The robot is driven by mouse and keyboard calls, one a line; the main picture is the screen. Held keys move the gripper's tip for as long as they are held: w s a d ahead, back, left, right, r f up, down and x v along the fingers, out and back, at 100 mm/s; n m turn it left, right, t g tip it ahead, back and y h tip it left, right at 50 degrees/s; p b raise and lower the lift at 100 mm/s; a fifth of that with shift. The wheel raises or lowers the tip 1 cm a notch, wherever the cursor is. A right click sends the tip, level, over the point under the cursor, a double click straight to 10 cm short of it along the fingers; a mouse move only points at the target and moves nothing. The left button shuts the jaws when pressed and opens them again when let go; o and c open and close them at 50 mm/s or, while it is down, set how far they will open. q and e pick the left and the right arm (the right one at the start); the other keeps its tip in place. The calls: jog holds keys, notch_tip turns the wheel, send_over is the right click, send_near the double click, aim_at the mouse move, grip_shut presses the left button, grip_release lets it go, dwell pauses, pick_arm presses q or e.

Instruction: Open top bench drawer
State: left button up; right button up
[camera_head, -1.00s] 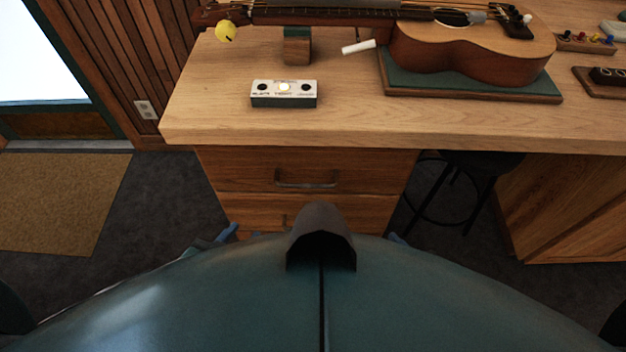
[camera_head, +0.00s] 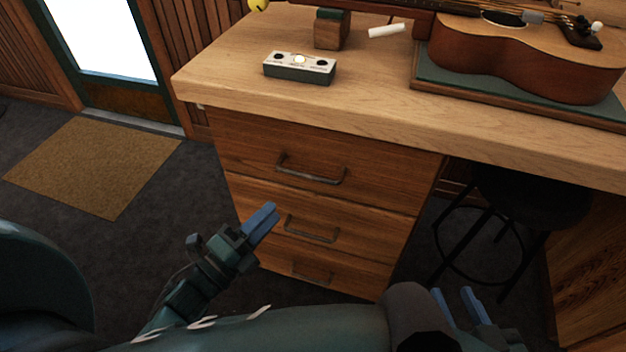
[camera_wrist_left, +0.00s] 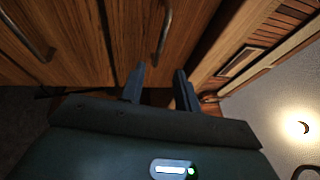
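The top bench drawer (camera_head: 385,190) is shut, flush with the wooden bench front just under the top. Its dark bar handle (camera_head: 312,172) is in plain view, and it also shows in the left wrist view (camera_wrist_left: 164,38), beyond the fingertips. My left gripper (camera_head: 262,222) is open and empty, in front of the drawers, lower and left of the top handle. In the left wrist view its two fingers (camera_wrist_left: 160,85) stand apart, with nothing between them. My right gripper (camera_head: 460,298) is open and empty at the bottom right, its fingers apart.
Two lower drawers with similar handles (camera_head: 312,230) are shut below. A black stool (camera_head: 530,200) stands under the bench on the right.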

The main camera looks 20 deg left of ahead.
aim_at(308, 174)
pick_arm(q)
jog(key=x, duration=1.2)
jog(key=shift+c, duration=0.4)
grip_shut()
